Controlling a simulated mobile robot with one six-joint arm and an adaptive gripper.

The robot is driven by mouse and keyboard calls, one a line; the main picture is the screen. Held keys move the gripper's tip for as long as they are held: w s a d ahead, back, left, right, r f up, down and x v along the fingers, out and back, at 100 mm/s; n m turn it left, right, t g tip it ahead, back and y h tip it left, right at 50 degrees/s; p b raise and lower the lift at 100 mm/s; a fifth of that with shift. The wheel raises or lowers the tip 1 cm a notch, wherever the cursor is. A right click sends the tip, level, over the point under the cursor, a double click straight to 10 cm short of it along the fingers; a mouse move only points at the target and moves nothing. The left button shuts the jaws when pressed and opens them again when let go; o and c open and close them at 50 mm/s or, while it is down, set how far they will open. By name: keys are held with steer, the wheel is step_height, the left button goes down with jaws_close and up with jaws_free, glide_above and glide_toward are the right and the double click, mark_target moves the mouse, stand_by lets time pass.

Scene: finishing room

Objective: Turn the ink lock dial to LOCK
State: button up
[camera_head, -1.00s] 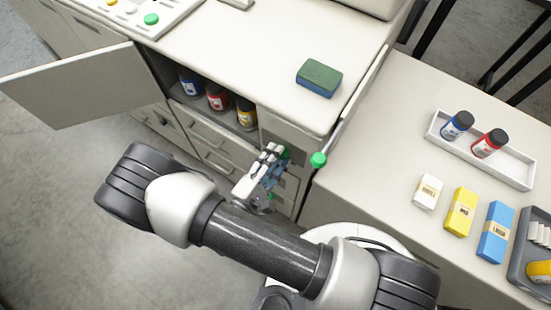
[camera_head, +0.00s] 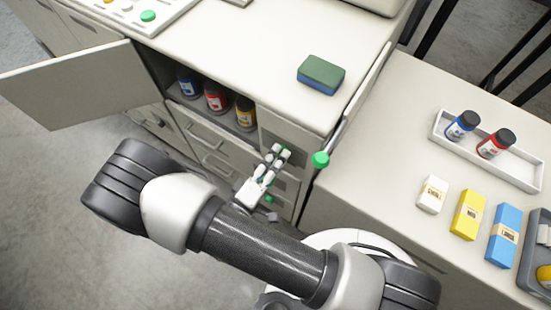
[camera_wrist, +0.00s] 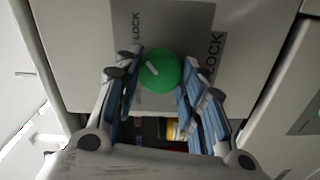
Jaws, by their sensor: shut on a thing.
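The ink lock dial (camera_wrist: 159,70) is a round green knob on a grey plate on the cabinet front. A short white mark on it slants toward the upper left in the wrist view. "LOCK" lettering shows on the plate at both the left and the right of the dial. A finger is close to the right lettering, so I cannot tell whether part of that word is covered. My gripper (camera_wrist: 160,78) is shut on the dial, with one blue-padded finger on each side. In the head view my gripper (camera_head: 279,152) is at the cabinet front, mostly hiding the dial.
The cabinet door (camera_head: 70,85) stands open at left, with blue, red (camera_head: 215,97) and yellow ink bottles inside. A green ball knob (camera_head: 320,160) is just right of my gripper. A sponge (camera_head: 321,74) lies on the countertop. The right table holds a bottle tray (camera_head: 520,178) and boxes.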

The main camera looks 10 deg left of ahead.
stand_by(0.4)
steer(key=o, duration=1.1)
steer(key=shift+s, duration=0.1)
steer(key=v, duration=1.1)
steer(key=shift+s+a, duration=0.15)
steer(key=shift+s, duration=0.25)
